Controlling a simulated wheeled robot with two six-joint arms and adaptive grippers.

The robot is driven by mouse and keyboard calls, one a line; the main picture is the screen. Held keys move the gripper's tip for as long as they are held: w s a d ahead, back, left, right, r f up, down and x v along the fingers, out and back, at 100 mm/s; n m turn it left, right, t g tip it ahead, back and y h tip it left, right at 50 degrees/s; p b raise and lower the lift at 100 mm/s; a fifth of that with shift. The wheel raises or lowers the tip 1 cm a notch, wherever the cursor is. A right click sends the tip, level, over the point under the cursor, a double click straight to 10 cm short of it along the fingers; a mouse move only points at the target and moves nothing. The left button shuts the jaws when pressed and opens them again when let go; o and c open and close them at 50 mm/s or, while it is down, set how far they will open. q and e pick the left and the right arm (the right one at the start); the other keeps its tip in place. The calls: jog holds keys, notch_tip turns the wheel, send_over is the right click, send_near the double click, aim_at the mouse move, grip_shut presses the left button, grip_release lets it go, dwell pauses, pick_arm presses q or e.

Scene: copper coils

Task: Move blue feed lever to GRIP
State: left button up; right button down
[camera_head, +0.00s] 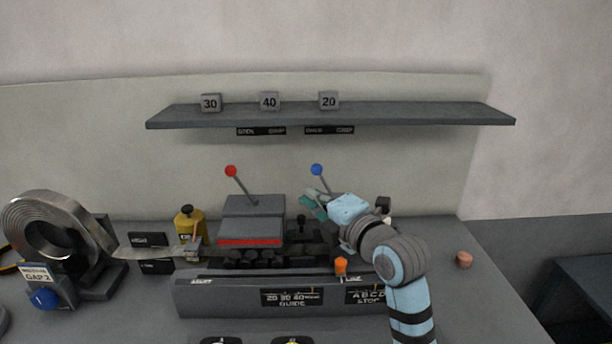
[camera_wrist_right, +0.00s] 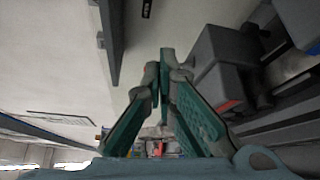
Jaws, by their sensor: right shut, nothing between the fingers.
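The blue feed lever (camera_head: 317,170) stands behind the machine at centre right, its round blue knob on a thin dark rod that leans to the upper left. My right gripper (camera_head: 308,196) comes in from the lower right, just below the knob and in front of the rod's lower part. It hides the lever's base. In the right wrist view its green fingers (camera_wrist_right: 166,62) meet at the tips and hold nothing. I cannot make out the blue knob in that view. Two black labels sit under the shelf, the right one (camera_head: 330,130) above the blue lever; their words are too small to read surely.
A red-knobbed lever (camera_head: 231,171) rises from the grey box (camera_head: 253,208) to the left. A shelf (camera_head: 400,112) with blocks 30, 40 and 20 runs above. A metal coil (camera_head: 20,222), a yellow bottle (camera_head: 181,226) and an orange knob (camera_head: 341,265) are near the machine.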

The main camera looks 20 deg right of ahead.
aim_at(325, 185)
jog(key=f+x, duration=0.1)
jog(key=x, duration=1)
pick_arm(q)
jog(key=shift+w+r+p, duration=0.35)
jog(key=shift+w, duration=0.5)
pick_arm(e)
jog(key=d, duration=0.4)
jog(key=shift+w+d+r, duration=0.1)
jog(key=shift+d+r, duration=0.05)
jog(key=shift+r, duration=0.25)
pick_arm(q)
jog(key=shift+f, duration=0.1)
jog(key=shift+w, duration=0.1)
